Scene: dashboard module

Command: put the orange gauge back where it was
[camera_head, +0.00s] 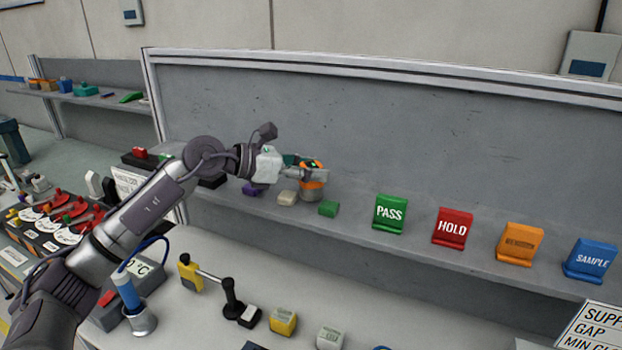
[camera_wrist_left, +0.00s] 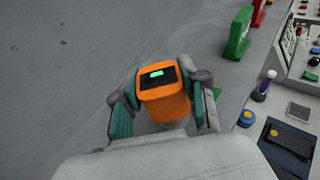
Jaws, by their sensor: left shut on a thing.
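The orange gauge (camera_head: 313,181) has a dark face with a small green display, and it also shows in the left wrist view (camera_wrist_left: 166,100). My left gripper (camera_head: 306,174) is shut on it, with one finger on each side of its body, as the left wrist view (camera_wrist_left: 163,106) shows. The gauge is upright, above a grey cylindrical piece at the grey shelf (camera_head: 360,232). I cannot tell whether the gauge touches that piece or the shelf. My right gripper is not in view.
A green block (camera_head: 328,208), a pale block (camera_head: 287,198) and a purple block (camera_head: 252,189) lie near the gauge. Green PASS (camera_head: 389,213), red HOLD (camera_head: 453,227), orange (camera_head: 519,243) and blue SAMPLE (camera_head: 590,259) stands line the shelf to the right. The panel behind is bare.

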